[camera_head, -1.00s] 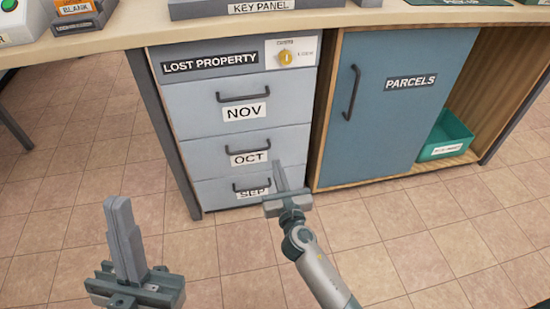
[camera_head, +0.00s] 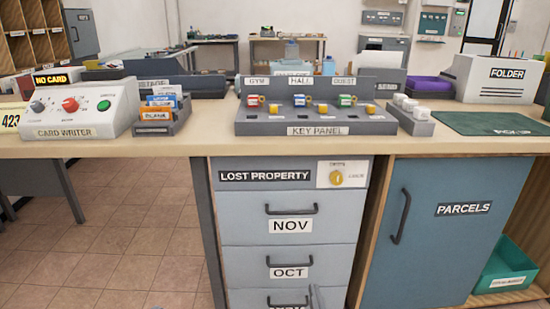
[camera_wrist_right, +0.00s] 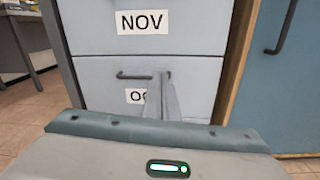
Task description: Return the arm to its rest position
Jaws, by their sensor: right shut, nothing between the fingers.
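My right gripper (camera_head: 316,297) shows only as grey fingertips at the bottom edge of the head view, in front of the lowest drawer. In the right wrist view its fingers (camera_wrist_right: 162,98) are shut together and empty, in front of the OCT drawer (camera_wrist_right: 200,82) and partly covering its label. I cannot tell from these views how far the fingertips are from the drawer front. The rest of the right arm is below the head view. My left gripper is not in view now.
The lost property cabinet (camera_head: 235,200) has closed NOV and OCT drawers; the lowest is partly cut off. The blue PARCELS door (camera_head: 440,265) is at the right. On the counter above are the key panel (camera_head: 260,128) and card writer (camera_head: 85,115). Floor is clear at left.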

